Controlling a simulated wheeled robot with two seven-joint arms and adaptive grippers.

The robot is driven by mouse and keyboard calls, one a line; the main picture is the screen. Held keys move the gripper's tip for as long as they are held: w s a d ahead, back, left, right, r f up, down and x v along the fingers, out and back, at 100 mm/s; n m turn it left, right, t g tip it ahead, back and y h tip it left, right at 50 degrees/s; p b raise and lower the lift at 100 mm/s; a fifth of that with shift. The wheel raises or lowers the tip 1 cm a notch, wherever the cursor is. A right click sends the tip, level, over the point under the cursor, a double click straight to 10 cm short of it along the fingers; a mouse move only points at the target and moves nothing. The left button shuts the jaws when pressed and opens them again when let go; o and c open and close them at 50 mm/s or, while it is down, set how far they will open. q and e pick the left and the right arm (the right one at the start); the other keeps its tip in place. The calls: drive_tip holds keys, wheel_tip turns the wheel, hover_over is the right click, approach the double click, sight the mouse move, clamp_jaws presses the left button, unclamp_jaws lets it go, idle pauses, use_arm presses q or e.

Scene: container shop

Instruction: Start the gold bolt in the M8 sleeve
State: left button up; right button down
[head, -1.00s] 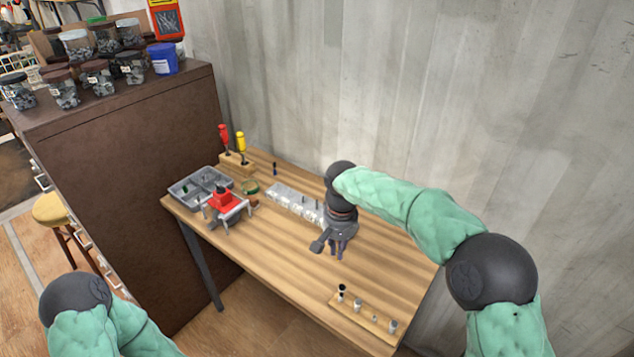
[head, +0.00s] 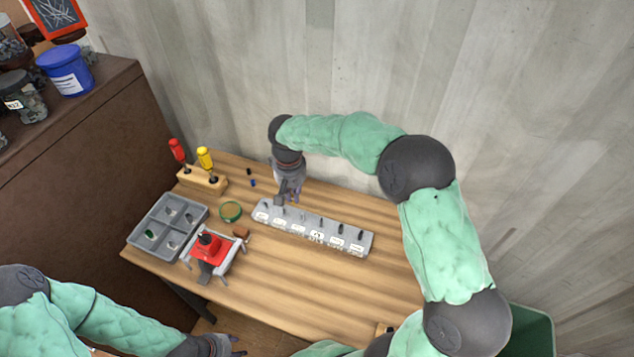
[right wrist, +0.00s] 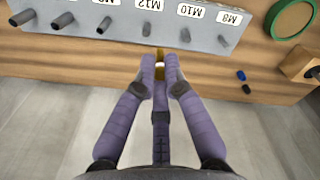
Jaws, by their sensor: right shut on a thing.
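My right gripper (head: 292,197) is at the back edge of the grey block, near its left end. In the right wrist view its fingers (right wrist: 162,64) are shut on a small gold bolt (right wrist: 160,54), mostly hidden between the fingertips. The grey block (head: 335,236) bears a row of upright dark posts with white size labels. The M8 label (right wrist: 229,18) is at the block's end, with a thin post (right wrist: 222,40) beside it; M10 and M12 follow. The bolt is beside the block. My left gripper (head: 222,346) is low at the picture's bottom, partly cut off.
A grey compartment tray (head: 135,238), a red vise-like fixture (head: 210,247) and a green ring (head: 231,211) are left of the block. Two screwdrivers stand in a wooden holder (head: 213,186). Small dark pieces (head: 252,183) lie behind.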

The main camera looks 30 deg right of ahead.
drive_tip(key=s+d+r+n+p, duration=0.1)
drive_tip(key=s+d+n+p, duration=0.4)
drive_tip(key=p, duration=0.7)
use_arm(q)
wheel_tip(320, 180, up, 11)
drive_tip(key=b, duration=0.2)
drive_tip(key=shift+b, duration=0.35)
use_arm(e)
drive_tip(key=shift+m, duration=0.6)
drive_tip(key=shift+s+d+f, duration=0.15)
drive_tip(key=shift+f, duration=0.6)
drive_tip(key=shift+s+d+f, duration=0.1)
drive_tip(key=shift+d+f, duration=0.05)
drive_tip(key=shift+f, duration=0.55)
drive_tip(key=shift+s+d+f, duration=0.15)
drive_tip(key=shift+f, duration=0.6)
use_arm(q)
drive_tip(key=shift+w, duration=0.1)
drive_tip(key=shift+f+b, duration=0.45)
drive_tip(key=shift+f+b, duration=1.6)
use_arm(e)
drive_tip(key=shift+f, duration=1.95)
